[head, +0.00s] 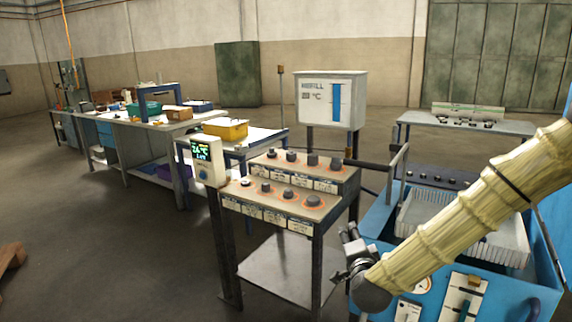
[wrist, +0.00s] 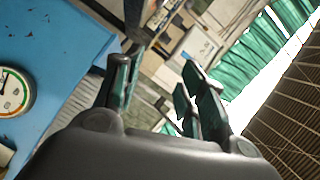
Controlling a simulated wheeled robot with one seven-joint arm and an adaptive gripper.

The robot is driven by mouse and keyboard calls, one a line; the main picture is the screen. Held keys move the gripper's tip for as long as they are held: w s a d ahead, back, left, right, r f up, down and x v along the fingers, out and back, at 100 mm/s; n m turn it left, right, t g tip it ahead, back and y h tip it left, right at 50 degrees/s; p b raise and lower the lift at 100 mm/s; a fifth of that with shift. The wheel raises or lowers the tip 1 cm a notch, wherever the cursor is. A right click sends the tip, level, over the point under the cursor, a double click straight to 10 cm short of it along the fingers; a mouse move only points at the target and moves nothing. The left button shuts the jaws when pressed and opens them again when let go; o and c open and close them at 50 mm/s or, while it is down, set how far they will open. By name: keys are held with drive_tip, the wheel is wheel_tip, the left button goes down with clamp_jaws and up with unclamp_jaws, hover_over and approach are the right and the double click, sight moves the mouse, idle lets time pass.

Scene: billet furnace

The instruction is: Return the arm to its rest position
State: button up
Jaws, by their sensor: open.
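My arm, in a pale ribbed sleeve (head: 470,215), reaches in from the right of the head view and slants down to the left. My gripper (head: 347,250) is at its lower end, beside the left edge of the blue machine (head: 545,270) and right of the knob stand. In the wrist view the two fingers of my gripper (wrist: 160,78) stand apart, with nothing seen between them. The blue machine's panel (wrist: 60,50) and a round dial (wrist: 14,92) show at the left there.
The knob stand (head: 296,205) has several dark knobs. A white REFILL box (head: 332,100) stands behind it, and a small green-lit display (head: 207,162) is at its left. A pale ribbed tray (head: 465,235) sits on the blue machine. Open floor (head: 100,260) lies at the left.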

drive_tip(key=s+a+f+n+g+y+p, duration=0.15)
drive_tip(key=s+f+n+g, duration=0.25)
drive_tip(key=s+f, duration=0.65)
drive_tip(key=s+a+f+n+g+p, duration=0.3)
drive_tip(key=s+f, duration=0.4)
drive_tip(key=f, duration=0.6)
drive_tip(key=s+d+f+n+g+p, duration=0.1)
drive_tip(key=s+f+n+g, duration=0.1)
drive_tip(key=s, duration=0.8)
drive_tip(key=s+d+f+n+g+p, duration=0.1)
drive_tip(key=s+f+g, duration=0.3)
drive_tip(key=s, duration=0.6)
drive_tip(key=s+d+f+n+g+p, duration=0.1)
drive_tip(key=s+d+f+n+g, duration=0.1)
drive_tip(key=s, duration=0.8)
wheel_tip(320, 180, down, 3)
drive_tip(key=shift+s+d+f+n+g+h, duration=0.1)
drive_tip(key=shift+s+d+n+g+h, duration=0.3)
drive_tip(key=shift+n+g, duration=0.55)
drive_tip(key=shift+d, duration=0.15)
drive_tip(key=shift+w+d+f, duration=0.2)
drive_tip(key=shift+w+d, duration=0.05)
drive_tip(key=shift+w, duration=0.15)
